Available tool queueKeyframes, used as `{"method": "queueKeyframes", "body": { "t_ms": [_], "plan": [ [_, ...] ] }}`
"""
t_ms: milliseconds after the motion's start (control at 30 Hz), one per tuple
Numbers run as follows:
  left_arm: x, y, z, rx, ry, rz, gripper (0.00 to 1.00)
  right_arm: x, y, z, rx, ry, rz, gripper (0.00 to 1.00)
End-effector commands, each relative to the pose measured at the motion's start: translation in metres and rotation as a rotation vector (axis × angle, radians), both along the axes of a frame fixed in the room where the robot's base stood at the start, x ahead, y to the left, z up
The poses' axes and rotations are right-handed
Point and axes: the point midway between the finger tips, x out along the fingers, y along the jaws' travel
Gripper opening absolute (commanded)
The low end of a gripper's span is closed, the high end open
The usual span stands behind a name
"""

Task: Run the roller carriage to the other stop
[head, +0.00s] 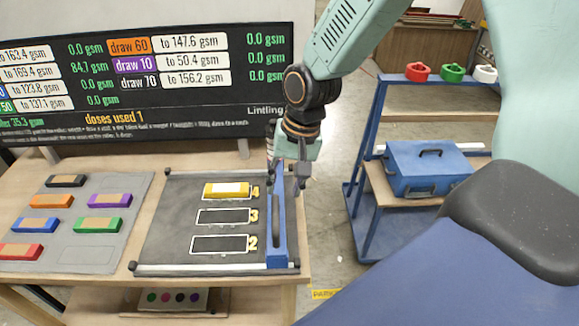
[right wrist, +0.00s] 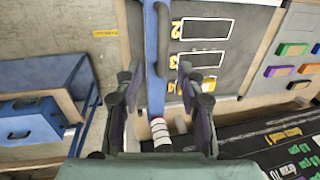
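The roller carriage (head: 281,246) is a blue bar with a dark handle (head: 276,219) along its top, standing at the right end of the dark board (head: 170,232). My right gripper (head: 285,178) is over the far part of the carriage. In the right wrist view the gripper (right wrist: 156,78) is open, with its fingers on either side of the blue carriage (right wrist: 151,35) and its handle (right wrist: 162,40); no grip on the handle shows. A yellow block (head: 227,190) sits in slot 4, and slots 3 and 2 look empty. My left gripper is not in view.
A grey mat (head: 60,250) with several coloured blocks lies left of the board. A black display (head: 150,80) stands behind the table. A blue rack (head: 366,215) with a blue toolbox (head: 428,170) stands to the right, across a floor gap. The board left of the carriage is free of tall objects.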

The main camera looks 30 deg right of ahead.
Motion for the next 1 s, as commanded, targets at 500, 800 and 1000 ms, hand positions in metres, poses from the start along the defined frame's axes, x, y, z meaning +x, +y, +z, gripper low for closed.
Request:
{"method": "queueKeyframes", "body": {
  "t_ms": [500,800,1000],
  "plan": [
    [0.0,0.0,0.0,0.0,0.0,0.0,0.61,-0.005,-0.007,0.042,0.001,0.001,-0.001,0.39],
    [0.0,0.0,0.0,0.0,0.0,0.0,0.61,-0.005,-0.007,0.042,0.001,0.001,0.0,0.39],
    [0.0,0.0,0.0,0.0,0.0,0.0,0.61,-0.004,-0.007,0.042,0.001,0.001,0.0,0.39]
  ]
}}
